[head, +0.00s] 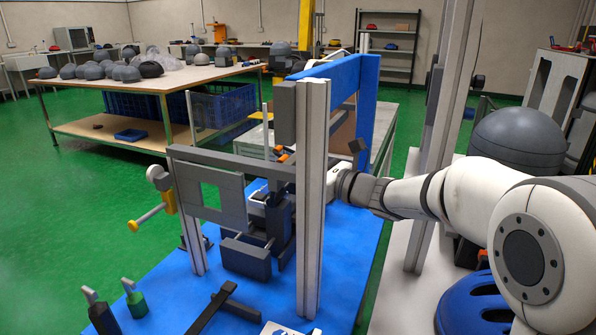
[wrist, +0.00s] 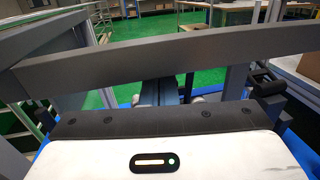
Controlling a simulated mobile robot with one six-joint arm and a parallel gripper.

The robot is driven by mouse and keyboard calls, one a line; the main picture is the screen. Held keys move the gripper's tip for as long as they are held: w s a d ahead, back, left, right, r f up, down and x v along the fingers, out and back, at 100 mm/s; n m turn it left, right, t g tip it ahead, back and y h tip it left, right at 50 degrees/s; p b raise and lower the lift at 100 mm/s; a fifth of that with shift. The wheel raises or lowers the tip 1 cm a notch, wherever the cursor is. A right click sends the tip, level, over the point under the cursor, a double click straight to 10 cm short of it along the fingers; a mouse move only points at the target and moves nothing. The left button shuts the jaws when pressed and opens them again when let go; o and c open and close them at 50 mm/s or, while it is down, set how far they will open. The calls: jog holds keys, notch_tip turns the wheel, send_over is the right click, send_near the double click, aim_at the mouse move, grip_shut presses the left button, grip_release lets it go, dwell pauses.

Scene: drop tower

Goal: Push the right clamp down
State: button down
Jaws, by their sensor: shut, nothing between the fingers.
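My gripper (wrist: 168,92) reaches in from the right in the head view, behind the near upright post. In the wrist view its pale body and dark front edge fill the bottom, and its fingers look shut and empty beyond that edge. A dark handle-like part (wrist: 266,84) at the right of the wrist view may be the right clamp; I cannot be sure. It stands apart from the fingers. The grey drop tower frame (head: 312,200) stands on the blue table top (head: 345,255). The post hides the fingertips in the head view.
A dark crossbar (wrist: 110,68) spans the wrist view just ahead of my gripper. A grey plate with a window (head: 222,200) and a yellow-handled part (head: 150,213) are at the frame's left. A blue helmet (head: 475,305) is at lower right.

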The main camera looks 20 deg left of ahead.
jog(key=s+d+b, duration=0.1)
jog(key=d+b, duration=0.4)
jog(key=d, duration=0.4)
notch_tip(320, 180, down, 6)
jog(key=a+r+m+t+y+b, duration=0.1)
jog(key=m+y+b, duration=0.35)
jog(key=m, duration=1.45)
jog(key=b+x, duration=0.2)
jog(key=x, duration=0.7)
jog(key=shift+s+a+b, duration=0.2)
jog(key=shift+a+b, duration=0.1)
jog(key=shift+a, duration=0.2)
jog(key=shift+f+h, duration=0.15)
jog(key=shift+h, duration=0.1)
